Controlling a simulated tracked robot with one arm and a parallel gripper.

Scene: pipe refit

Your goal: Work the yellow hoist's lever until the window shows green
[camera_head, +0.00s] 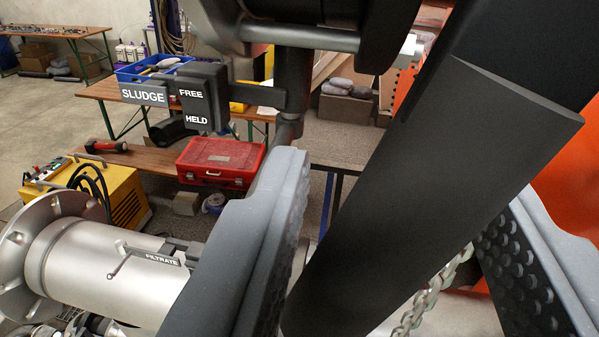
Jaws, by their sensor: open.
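My gripper (402,185) fills the lower part of the view, its two grey fingers spread apart. The right finger shows a dark studded pad. A wide black bar (425,165), possibly the hoist's lever, runs diagonally between the fingers from upper right to lower middle. I see room on the right side of it; on the left its edge overlaps the left finger in the picture, so contact cannot be told. A metal chain (432,293) hangs behind the bar. No yellow hoist body and no window with a colour can be made out.
A dark fixture marked FREE and HELD (203,97) and a SLUDGE plate (144,95) stand ahead. A flanged silver pipe marked FILTRATE (100,265) lies lower left. Behind are a red case (221,163) and a yellow machine (125,190). An orange surface (565,170) is close at right.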

